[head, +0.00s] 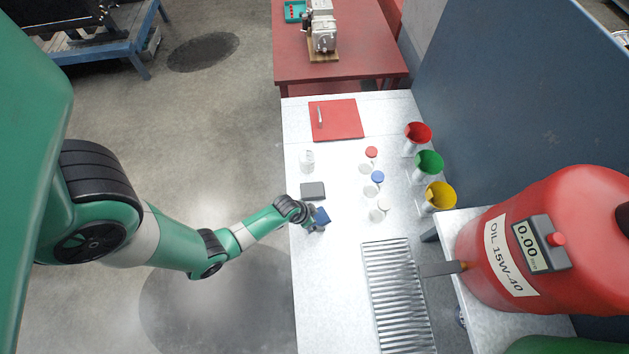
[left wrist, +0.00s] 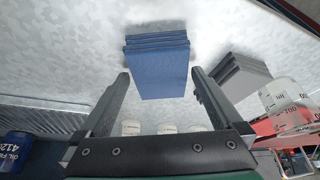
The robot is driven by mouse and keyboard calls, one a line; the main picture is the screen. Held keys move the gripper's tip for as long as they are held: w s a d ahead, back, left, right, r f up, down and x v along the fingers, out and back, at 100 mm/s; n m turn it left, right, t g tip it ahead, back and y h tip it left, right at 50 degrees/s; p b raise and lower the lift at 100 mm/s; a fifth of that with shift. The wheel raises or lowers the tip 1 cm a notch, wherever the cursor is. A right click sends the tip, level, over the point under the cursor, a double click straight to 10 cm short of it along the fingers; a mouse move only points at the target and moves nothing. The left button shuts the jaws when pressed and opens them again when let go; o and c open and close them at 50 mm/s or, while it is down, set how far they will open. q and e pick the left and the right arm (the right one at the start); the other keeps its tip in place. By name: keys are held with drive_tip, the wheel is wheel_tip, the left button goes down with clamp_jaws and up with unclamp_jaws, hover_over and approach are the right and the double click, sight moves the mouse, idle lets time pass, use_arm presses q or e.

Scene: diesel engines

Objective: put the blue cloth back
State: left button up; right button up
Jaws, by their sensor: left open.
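A folded blue cloth (head: 321,216) lies on the light worktop near its left edge, and it also shows in the left wrist view (left wrist: 158,62). My left gripper (head: 312,221) is at the cloth in the head view. In the left wrist view the two fingers of my left gripper (left wrist: 160,76) are apart, with the cloth between and just beyond their tips. Gaps show on both sides of the cloth, so the fingers are not closed on it. A folded grey cloth (head: 313,191) lies just behind the blue one. My right gripper is not in view.
Small bottles with red (head: 371,152), blue (head: 378,177) and white caps stand to the right. A drain grate (head: 396,295), a red oil drum (head: 555,245) and a red mat (head: 340,120) are around. The worktop between is clear.

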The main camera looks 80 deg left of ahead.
use_arm(q)
drive_tip(key=p+v, duration=0.8)
drive_tip(key=v, duration=0.4)
drive_tip(key=shift+p, duration=0.3)
drive_tip(key=shift+s, duration=0.1)
